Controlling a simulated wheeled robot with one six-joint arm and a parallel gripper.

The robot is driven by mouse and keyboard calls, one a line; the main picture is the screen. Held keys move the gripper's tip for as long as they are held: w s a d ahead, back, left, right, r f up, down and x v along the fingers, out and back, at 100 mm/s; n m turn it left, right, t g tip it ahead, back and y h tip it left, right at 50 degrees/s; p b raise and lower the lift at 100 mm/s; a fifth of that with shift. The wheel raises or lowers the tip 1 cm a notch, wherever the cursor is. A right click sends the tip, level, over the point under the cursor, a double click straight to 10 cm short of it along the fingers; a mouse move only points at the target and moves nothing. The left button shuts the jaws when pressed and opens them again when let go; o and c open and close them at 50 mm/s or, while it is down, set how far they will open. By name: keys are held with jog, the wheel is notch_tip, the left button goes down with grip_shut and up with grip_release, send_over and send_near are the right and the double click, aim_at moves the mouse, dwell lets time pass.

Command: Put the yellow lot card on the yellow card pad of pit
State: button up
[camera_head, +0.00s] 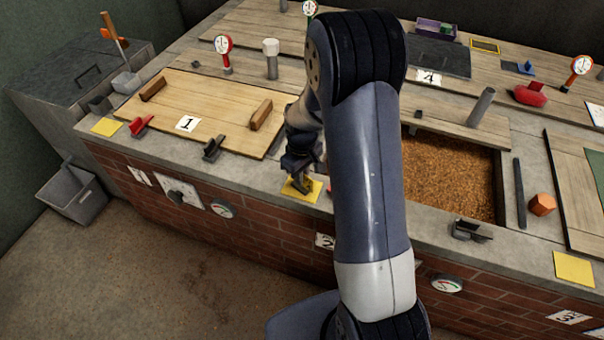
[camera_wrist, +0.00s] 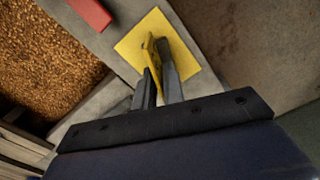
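My gripper (camera_wrist: 156,62) is low over a yellow card pad (camera_wrist: 128,43) on the concrete ledge. Between its fingers is the yellow lot card (camera_wrist: 150,47), seen nearly edge-on, and the fingers look closed on it. I cannot tell whether the card touches the pad. In the head view, my gripper (camera_head: 299,172) is above the same pad (camera_head: 289,191), at the front ledge near the partly hidden 2 sign (camera_head: 324,241). My arm hides part of that area.
Other yellow pads lie at left (camera_head: 106,127) and right (camera_head: 574,268). A red block (camera_wrist: 92,11) lies near the held card, beside the open grain pit (camera_head: 447,178). A wooden lid (camera_head: 205,105) marked 1 is to the left. A black latch (camera_head: 213,148) stands on the ledge.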

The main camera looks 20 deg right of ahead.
jog(key=o, duration=0.3)
notch_tip(320, 180, up, 12)
jog(key=p, duration=0.1)
jog(key=shift+r, duration=0.2)
jog(key=shift+d, duration=0.15)
dwell(0.4)
